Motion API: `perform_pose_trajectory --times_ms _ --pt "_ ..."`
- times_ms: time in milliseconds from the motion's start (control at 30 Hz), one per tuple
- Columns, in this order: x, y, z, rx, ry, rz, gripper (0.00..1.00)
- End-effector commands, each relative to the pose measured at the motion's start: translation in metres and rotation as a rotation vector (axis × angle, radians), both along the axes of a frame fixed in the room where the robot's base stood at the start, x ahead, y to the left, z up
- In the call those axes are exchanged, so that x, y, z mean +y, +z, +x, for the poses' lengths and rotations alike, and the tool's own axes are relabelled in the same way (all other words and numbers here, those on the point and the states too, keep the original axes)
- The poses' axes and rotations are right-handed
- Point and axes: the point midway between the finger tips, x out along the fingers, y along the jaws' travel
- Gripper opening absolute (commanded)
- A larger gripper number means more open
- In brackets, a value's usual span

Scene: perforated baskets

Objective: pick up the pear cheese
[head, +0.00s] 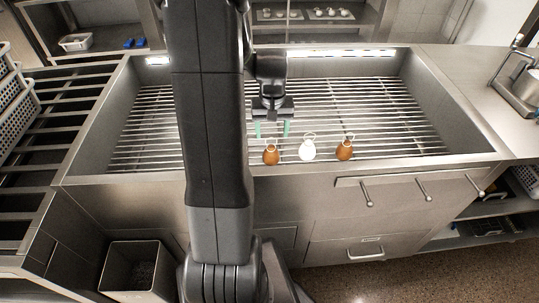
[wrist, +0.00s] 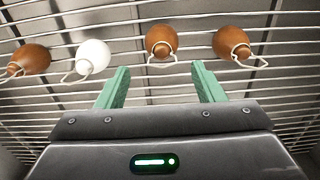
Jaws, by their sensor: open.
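Several pear-shaped cheeses with string loops lie on the metal grate. The head view shows a brown one (head: 271,154), a white one (head: 307,151) and another brown one (head: 345,151). The wrist view shows a brown one at far left (wrist: 30,59), the white one (wrist: 93,54), a brown one (wrist: 160,39) and a brown one at right (wrist: 231,41); one of these browns is hidden in the head view. My gripper (head: 272,131) is open and empty, green fingers pointing down. In the wrist view, the middle brown cheese lies beyond the gap between the fingertips (wrist: 160,76), apart from them.
The grate (head: 385,115) sits in a steel basin with raised walls; its right side is clear. The basin's front rim (head: 420,163) runs close to the cheeses. Perforated baskets (head: 14,105) stand at far left, and a metal bin (head: 136,264) stands below.

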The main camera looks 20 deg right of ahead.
Motion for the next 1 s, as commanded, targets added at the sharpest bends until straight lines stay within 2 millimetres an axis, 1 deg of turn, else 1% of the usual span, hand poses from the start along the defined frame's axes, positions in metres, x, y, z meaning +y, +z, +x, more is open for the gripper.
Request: perform_pose_trajectory --times_ms 33,233,400,500,633,833,867,1000 --pt "0.0 -0.006 0.0 0.001 0.0 0.0 0.62" --pt "0.001 -0.019 -0.001 0.001 0.0 0.0 0.62" --pt "0.005 -0.045 -0.004 0.005 0.0 0.001 0.62" --pt "0.004 -0.056 -0.003 0.002 0.0 0.001 0.62" --pt "0.004 -0.063 -0.003 0.0 0.0 0.0 0.62" --pt "0.004 -0.063 -0.003 -0.001 0.0 0.0 0.62" --pt "0.004 -0.063 -0.003 -0.001 0.0 0.0 0.58" --pt "0.004 -0.063 -0.003 -0.001 0.0 0.0 0.3"
